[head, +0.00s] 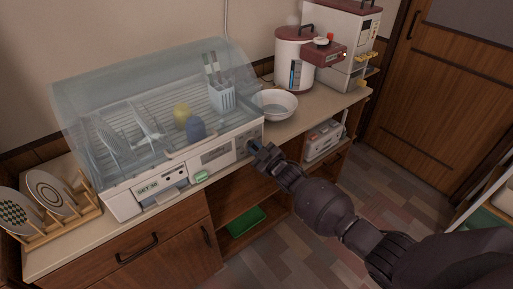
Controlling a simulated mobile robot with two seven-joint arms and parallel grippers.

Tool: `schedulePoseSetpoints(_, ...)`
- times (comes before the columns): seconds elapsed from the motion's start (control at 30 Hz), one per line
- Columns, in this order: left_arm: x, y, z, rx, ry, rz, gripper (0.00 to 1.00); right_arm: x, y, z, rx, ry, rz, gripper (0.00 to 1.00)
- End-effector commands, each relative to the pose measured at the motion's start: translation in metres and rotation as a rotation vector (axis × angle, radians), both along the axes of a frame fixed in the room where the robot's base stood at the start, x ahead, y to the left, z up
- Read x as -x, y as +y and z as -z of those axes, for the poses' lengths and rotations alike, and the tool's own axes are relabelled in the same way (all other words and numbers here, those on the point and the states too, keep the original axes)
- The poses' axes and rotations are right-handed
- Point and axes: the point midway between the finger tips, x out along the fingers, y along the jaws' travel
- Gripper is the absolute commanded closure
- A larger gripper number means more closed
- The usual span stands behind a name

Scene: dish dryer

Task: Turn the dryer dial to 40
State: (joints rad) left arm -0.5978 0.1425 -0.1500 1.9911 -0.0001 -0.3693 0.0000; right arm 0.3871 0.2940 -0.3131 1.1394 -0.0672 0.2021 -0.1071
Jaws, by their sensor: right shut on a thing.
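The dish dryer (118,202) stands on the counter, a white base with a clear cover over its rack. Its front panel carries a display at the left end that seems to read "SET 40", though the text is small. A green button (202,176) sits near the middle of the front. My right gripper (256,150) is at the right end of the front panel, shut on the dryer dial, which its fingers mostly hide. The dial's pointer cannot be seen. My left gripper is out of view.
Plates stand in a wooden rack (62,222) left of the dryer. A white bowl (275,104) sits right of it, with a red and white pot (294,55) behind. A green tray (245,222) lies on the shelf below. The floor in front is clear.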

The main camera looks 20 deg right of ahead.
Motion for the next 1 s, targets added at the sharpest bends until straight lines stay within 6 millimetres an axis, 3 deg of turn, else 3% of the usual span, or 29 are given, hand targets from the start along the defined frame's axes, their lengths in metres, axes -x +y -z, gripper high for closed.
schedulePoseSetpoints(0.5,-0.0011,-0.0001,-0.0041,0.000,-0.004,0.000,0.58,0.0011,0.0014,0.0014,-0.391,0.143,0.000,1.00)
schedulePoseSetpoints(1.0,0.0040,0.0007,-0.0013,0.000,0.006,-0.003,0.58,0.0014,0.0024,0.0017,-0.523,0.192,0.000,1.00)
